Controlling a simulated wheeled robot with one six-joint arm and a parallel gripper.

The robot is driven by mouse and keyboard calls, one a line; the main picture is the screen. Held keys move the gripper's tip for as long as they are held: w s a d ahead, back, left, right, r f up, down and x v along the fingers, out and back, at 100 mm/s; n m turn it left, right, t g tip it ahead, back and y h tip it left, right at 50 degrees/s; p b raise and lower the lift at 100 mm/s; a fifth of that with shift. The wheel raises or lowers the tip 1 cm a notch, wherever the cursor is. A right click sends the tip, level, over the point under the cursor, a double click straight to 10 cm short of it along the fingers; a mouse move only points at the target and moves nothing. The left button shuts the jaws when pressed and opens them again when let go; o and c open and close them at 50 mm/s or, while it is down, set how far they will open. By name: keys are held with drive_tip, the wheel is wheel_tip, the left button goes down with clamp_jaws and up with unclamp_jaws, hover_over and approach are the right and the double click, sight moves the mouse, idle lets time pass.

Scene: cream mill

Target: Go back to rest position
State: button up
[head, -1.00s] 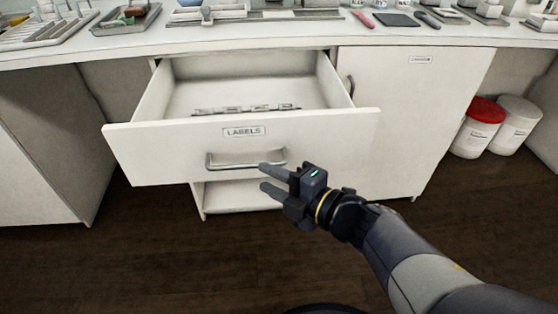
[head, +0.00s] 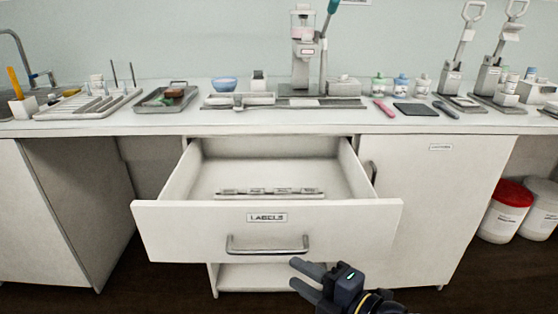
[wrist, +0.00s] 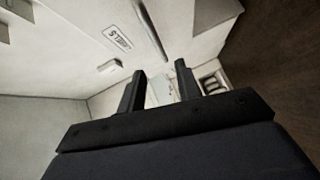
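The white drawer marked LABELS (head: 170,230) stands pulled open, with a row of small items (head: 270,192) in its back part. Its metal bar handle (head: 268,250) is free. My gripper (head: 297,274) is open and empty, just below and right of the handle in the head view, apart from it as far as I can tell. In the wrist view the two dark fingers (wrist: 158,85) stand apart with nothing between them. The LABELS plate (wrist: 118,39) and the handle (wrist: 151,30) also show there, above the fingers.
The counter (head: 240,126) above carries a bottle press (head: 305,50), a blue bowl (head: 224,84), trays, small jars and tools. A closed cupboard door (head: 440,200) is right of the drawer. Tubs, one with a red lid (head: 512,195), stand at far right.

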sight(265, 254)
drive_tip(key=shift+w+a, duration=0.1)
drive_tip(key=shift+b+x, duration=2)
drive_tip(key=shift+x, duration=3.25)
